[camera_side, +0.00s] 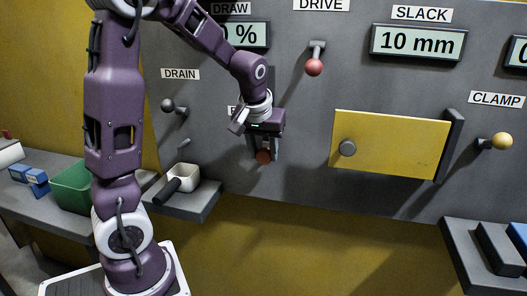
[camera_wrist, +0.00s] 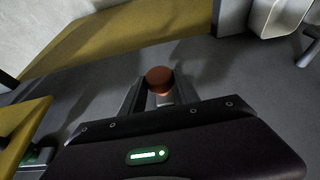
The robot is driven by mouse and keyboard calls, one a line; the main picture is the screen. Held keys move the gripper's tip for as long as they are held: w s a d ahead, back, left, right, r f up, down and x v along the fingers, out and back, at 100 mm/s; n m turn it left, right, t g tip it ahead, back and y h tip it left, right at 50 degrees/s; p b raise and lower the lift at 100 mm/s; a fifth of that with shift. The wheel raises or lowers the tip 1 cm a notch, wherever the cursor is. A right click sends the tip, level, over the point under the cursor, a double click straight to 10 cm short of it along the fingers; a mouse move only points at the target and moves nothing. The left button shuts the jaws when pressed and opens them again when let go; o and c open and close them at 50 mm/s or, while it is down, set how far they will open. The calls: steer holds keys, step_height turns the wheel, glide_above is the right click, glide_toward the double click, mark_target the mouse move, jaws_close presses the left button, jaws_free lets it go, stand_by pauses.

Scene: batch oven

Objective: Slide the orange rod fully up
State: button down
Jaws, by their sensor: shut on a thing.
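The orange rod shows as a dull orange-brown round end (camera_side: 263,157) at my gripper's fingertips, low on the grey panel. In the wrist view the same orange end (camera_wrist: 160,76) sits between the two fingers, with a short paler part below it. My gripper (camera_side: 263,149) points down in front of the panel and is shut on the rod. In the wrist view my gripper (camera_wrist: 159,96) has a finger on each side of it. The rest of the rod and any slot are hidden by the gripper, so its height along its travel cannot be told.
A red-knobbed lever (camera_side: 314,67) is above right, under DRIVE.

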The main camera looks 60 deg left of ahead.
step_height(320, 180, up, 20)
steer(key=shift+r, duration=0.25)
stand_by(0.3)
steer(key=c, duration=0.9)
jaws_free()
step_height(320, 180, up, 6)
steer(key=r, duration=0.1)
glide_above(263, 151)
steer(key=s+d, duration=0.2)
steer(key=shift+w+f, duration=0.1)
steer(key=shift+f, duration=0.15)
steer(key=s+d+f+m+h, duration=0.1)
steer(key=s+d+f+m, duration=0.2)
steer(key=s+d+f, duration=0.2)
steer(key=s+d+f+m+t+h, duration=0.1)
steer(key=s+d+f+m, duration=0.2)
steer(key=s+d+f, duration=0.3)
steer(key=s+d+f+m+t+h, duration=0.1)
steer(key=s+d+f+m, duration=0.2)
steer(key=f, duration=0.7)
steer(key=shift+s+d+f, duration=0.1)
steer(key=shift+s+d, duration=0.5)
steer(key=shift+s, duration=0.2)
steer(key=shift+s+d, duration=0.55)
steer(key=shift+s, duration=0.2)
